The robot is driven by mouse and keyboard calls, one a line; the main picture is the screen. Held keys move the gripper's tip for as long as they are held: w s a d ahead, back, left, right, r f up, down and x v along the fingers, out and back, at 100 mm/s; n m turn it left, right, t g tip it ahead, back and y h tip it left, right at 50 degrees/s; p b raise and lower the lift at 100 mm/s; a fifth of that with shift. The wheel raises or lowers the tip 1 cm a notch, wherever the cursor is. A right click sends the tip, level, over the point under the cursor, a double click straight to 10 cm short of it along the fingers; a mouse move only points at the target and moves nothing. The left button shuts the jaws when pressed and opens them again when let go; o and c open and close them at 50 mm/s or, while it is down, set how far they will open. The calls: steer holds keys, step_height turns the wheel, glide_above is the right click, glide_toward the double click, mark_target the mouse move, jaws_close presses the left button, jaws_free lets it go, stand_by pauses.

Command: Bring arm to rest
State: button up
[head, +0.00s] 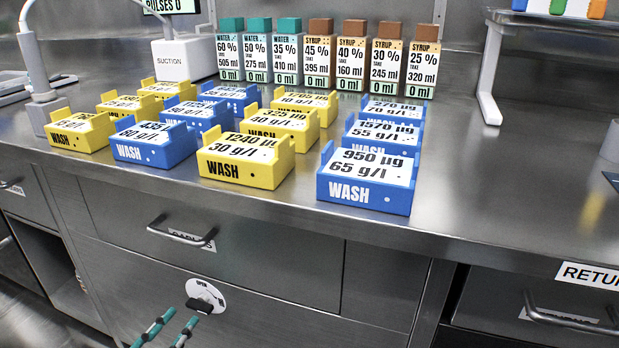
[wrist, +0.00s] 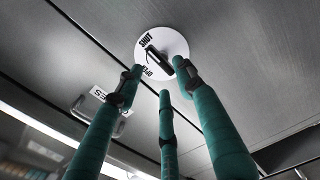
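My gripper (head: 179,318) shows at the bottom of the head view, with teal fingers pointing up toward the cabinet front. In the wrist view its three fingers (wrist: 158,78) stand apart with nothing held between them. Their tips are just short of a white round dial (head: 208,295) with a dark knob (head: 199,305). The dial also shows in the wrist view (wrist: 174,40), marked SHUT and OPEN. I see no clear contact between the fingers and the knob. The rest of my arm is out of view.
A drawer handle (head: 181,237) sticks out above the dial; another (head: 570,318) is at the lower right. The steel counter (head: 480,170) overhangs the drawers. It carries blue and yellow WASH blocks, a row of labelled WATER and SYRUP bottles, and a suction unit (head: 183,58).

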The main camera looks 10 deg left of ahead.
mark_target(194, 308)
steer(key=w, duration=0.3)
steer(key=w+d, duration=0.1)
steer(key=w, duration=0.1)
steer(key=shift+w, duration=0.15)
steer(key=shift+a, duration=0.1)
